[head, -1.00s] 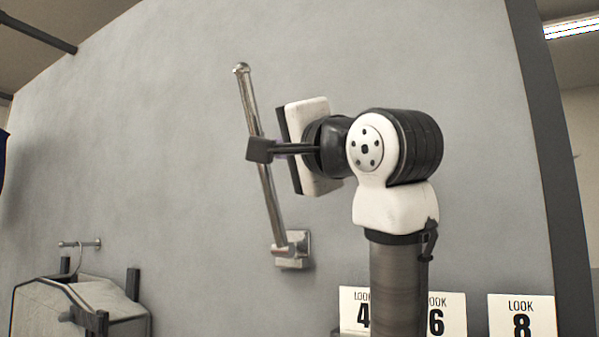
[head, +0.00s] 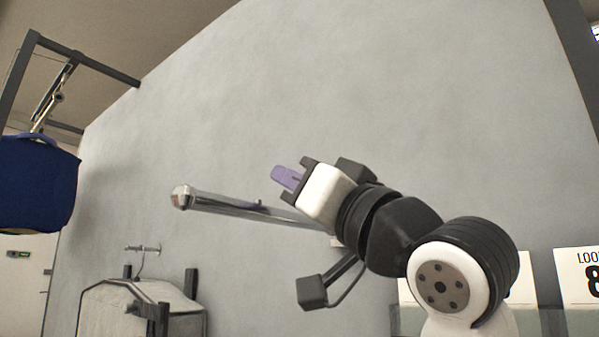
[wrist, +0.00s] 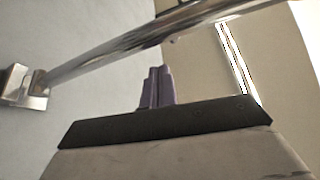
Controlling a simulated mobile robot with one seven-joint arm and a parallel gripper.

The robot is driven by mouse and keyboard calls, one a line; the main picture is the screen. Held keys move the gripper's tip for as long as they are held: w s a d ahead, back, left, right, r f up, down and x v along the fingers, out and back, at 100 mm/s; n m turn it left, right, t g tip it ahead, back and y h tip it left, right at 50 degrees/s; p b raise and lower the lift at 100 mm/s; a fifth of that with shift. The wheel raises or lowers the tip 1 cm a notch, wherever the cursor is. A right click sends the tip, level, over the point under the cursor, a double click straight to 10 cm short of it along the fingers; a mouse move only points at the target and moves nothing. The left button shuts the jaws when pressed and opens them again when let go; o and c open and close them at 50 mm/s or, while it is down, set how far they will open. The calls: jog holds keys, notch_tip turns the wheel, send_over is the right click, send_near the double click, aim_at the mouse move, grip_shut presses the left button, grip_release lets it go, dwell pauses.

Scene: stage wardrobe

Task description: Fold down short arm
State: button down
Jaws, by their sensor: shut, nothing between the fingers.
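The short arm (head: 225,205) is a chrome rod with a rounded end, standing out from the grey wall. In the head view it slopes gently up to the left, near level. Its wall end is hidden behind my wrist. In the wrist view the rod (wrist: 120,48) crosses above my fingers and meets its square wall bracket (wrist: 18,86) at left. My gripper (head: 281,175) has purple fingers, shut and empty, just above the rod in the head view. The fingers also show in the wrist view (wrist: 158,72). I cannot tell whether they touch the rod.
A blue garment (head: 38,185) hangs from a dark rail frame at upper left. A small wall hook (head: 142,248) and a grey-white piece with dark posts (head: 140,308) are at lower left. Number cards, one of them a "LOOK" card (head: 580,275), are at lower right.

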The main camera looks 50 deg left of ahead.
aim_at(289, 213)
jog(key=shift+s+d+f+n+g+b, duration=0.15)
jog(key=shift+f+n+g+b, duration=0.25)
jog(key=shift+f, duration=0.5)
jog(key=shift+s+a+f+n+g+b, duration=0.1)
jog(key=shift+f+n+g+b, duration=0.1)
jog(key=shift+f+n+b, duration=0.45)
jog(key=shift+f+p, duration=0.3)
jog(key=shift+f, duration=0.15)
